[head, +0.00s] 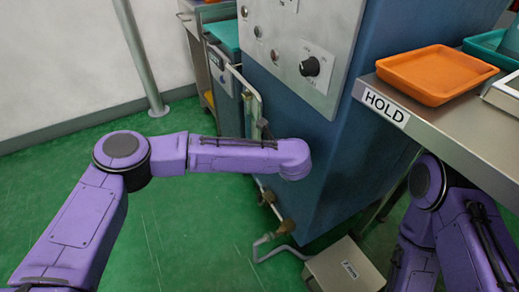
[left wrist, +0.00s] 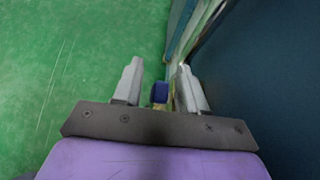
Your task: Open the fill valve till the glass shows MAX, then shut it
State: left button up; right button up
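My left gripper (left wrist: 160,84) is open in the left wrist view, its two grey fingers apart. A small dark blue piece with a yellowish part below it, perhaps the fill valve's handle (left wrist: 160,93), shows between the fingers; I cannot tell whether they touch it. In the head view my left wrist hides that gripper. A narrow upright frame, probably the glass (head: 249,104), stands on the side of the blue machine; its level and MAX mark are too small to read. Brass fittings (head: 287,227) sit low on the machine. My right gripper is out of view.
The blue machine (head: 385,85) has a grey panel with a black knob (head: 310,67). A steel bench (head: 450,125) marked HOLD carries an orange tray (head: 435,73). A grey pedal box (head: 345,268) sits on the floor by a bent pipe. Green floor (head: 200,235) is clear at left.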

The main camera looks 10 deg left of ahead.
pick_arm(q)
jog(key=p+v, duration=0.2)
jog(key=v, duration=0.8)
jog(key=shift+s+p, duration=0.2)
jog(key=shift+p, duration=0.1)
jog(key=shift+d+r, duration=0.1)
jog(key=shift+r, duration=0.05)
